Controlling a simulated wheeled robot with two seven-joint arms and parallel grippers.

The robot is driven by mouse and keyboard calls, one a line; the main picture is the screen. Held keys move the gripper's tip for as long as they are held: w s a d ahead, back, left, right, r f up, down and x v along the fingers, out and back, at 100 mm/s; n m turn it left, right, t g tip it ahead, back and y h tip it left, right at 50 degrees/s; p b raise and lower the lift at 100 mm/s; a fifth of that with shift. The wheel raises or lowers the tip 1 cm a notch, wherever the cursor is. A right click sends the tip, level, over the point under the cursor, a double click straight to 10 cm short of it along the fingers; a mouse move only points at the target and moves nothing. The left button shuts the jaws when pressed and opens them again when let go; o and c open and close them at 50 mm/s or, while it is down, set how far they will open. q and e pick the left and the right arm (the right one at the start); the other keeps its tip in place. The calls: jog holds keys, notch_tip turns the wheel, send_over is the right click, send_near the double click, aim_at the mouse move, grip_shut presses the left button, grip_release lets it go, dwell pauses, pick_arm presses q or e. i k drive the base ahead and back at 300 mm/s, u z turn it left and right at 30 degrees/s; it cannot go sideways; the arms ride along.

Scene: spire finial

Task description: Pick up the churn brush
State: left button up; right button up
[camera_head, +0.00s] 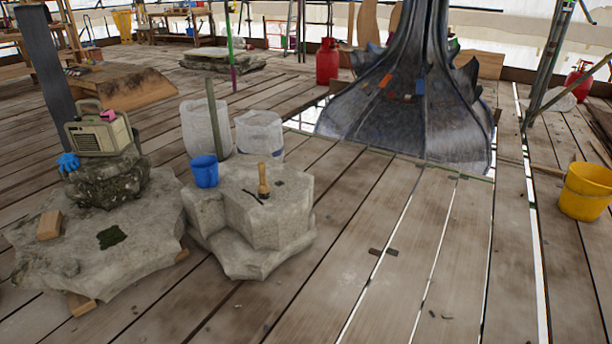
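Neither of my grippers is in view.
A larger stone (150,245) at the left bears a radio (100,135), blue gloves (68,162) and a wood block (49,225). White sacks (258,135) stand behind the block. A yellow bucket (586,190) is at the right. The plank floor in front is mostly clear.

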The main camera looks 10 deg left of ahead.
aim_at(263, 189)
jog(key=z, duration=0.15)
jog(key=i, duration=1.65)
jog(key=u, duration=1.35)
jog(key=i, duration=0.9)
jog(key=u, duration=0.95)
